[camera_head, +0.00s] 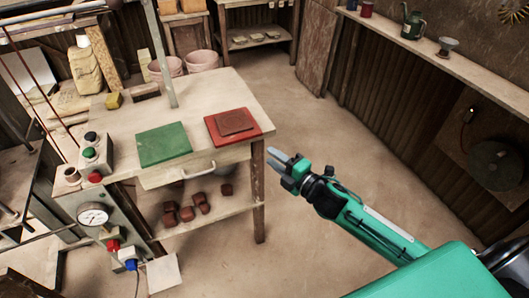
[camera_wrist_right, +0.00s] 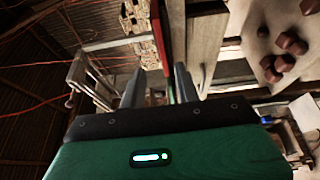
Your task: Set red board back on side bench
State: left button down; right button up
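The red board (camera_head: 240,139) lies flat on the right end of the pale wooden bench (camera_head: 205,92), near its front edge, with a brown slab (camera_head: 235,121) on top. In the right wrist view its thin red edge (camera_wrist_right: 164,38) shows ahead, in line with the gap between the fingers. My right gripper (camera_head: 272,158) is open and empty, its fingers pointing left toward the bench's right end, apart from the board. In the wrist view the open fingers (camera_wrist_right: 159,86) have nothing between them. My left gripper is not in view.
A green board (camera_head: 164,144) lies left of the red board. A button box (camera_head: 91,153) and gauge (camera_head: 93,215) stand at left. Open floor (camera_head: 300,115) lies right of the bench.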

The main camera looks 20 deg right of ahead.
jog(key=s+d+f+m+g+h, duration=0.2)
jog(key=s+f+m, duration=0.15)
jog(key=f, duration=0.75)
jog(key=s+d+f+m+g+h, duration=0.25)
jog(key=f+m, duration=0.25)
jog(key=f, duration=0.5)
jog(key=s+d+f+m+g+h, duration=0.2)
jog(key=s+d+f+m, duration=0.15)
jog(key=f, duration=0.75)
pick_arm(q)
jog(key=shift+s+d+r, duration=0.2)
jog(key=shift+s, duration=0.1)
pick_arm(e)
jog(key=s+a+f+m+g, duration=0.3)
jog(key=s+f+m+g, duration=0.1)
jog(key=s+f, duration=0.7)
jog(key=s+a+f+m+g, duration=0.4)
jog(key=s+f, duration=0.8)
jog(key=s, duration=0.4)
jog(key=shift+s+a+m+h, duration=0.2)
jog(key=shift+s+m+h, duration=0.1)
jog(key=shift+h, duration=0.05)
